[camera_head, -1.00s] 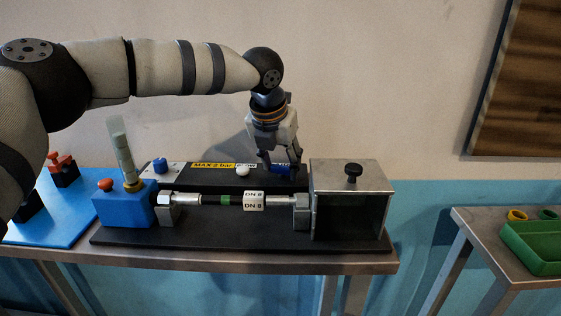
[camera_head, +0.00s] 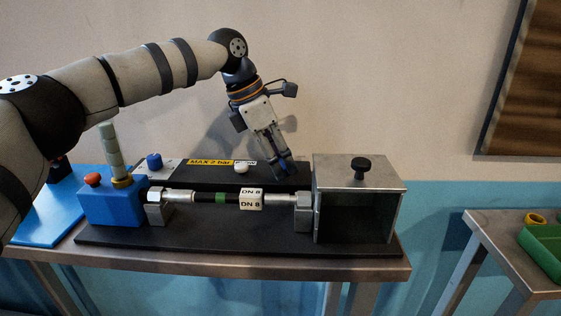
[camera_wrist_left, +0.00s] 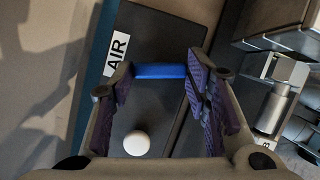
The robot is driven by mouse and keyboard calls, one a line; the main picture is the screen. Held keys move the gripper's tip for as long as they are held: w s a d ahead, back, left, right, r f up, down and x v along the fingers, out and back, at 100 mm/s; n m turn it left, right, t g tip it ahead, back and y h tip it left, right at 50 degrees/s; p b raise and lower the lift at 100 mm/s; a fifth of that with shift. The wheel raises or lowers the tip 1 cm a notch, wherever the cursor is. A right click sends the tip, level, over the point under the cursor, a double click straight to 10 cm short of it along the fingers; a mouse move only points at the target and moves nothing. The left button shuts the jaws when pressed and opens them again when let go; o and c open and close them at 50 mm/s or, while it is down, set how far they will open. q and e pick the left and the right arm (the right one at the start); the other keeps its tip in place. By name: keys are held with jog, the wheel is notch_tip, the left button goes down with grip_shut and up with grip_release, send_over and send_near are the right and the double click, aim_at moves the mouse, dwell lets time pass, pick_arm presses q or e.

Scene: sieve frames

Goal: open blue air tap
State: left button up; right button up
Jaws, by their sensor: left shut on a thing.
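The blue air tap handle (camera_wrist_left: 160,71) shows in the left wrist view as a short blue bar on a dark panel, beside the white AIR label (camera_wrist_left: 117,52). My left gripper (camera_wrist_left: 158,82) is shut on the handle, one finger at each end of the bar. In the head view the gripper (camera_head: 281,172) reaches down to the back of the rig, left of the metal box, and its fingers hide most of the blue handle. My right gripper is not in view.
A white ball knob (camera_head: 241,169) stands just left of the gripper. The metal box (camera_head: 353,174) with a black knob is close on the right. A pipe assembly (camera_head: 228,198) runs in front. A blue block (camera_head: 108,206) with a red knob stands at left.

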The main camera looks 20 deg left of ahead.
pick_arm(q)
jog(key=shift+w+f+m+g+b, duration=0.1)
jog(key=shift+m+g+b, duration=0.6)
jog(key=shift+m, duration=1)
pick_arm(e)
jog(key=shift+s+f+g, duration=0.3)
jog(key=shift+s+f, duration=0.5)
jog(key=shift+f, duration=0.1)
pick_arm(q)
jog(key=o, duration=1.2)
jog(key=shift+c, duration=0.2)
jog(key=v, duration=0.7)
jog(key=shift+a+r, duration=0.25)
jog(key=shift+a, duration=0.05)
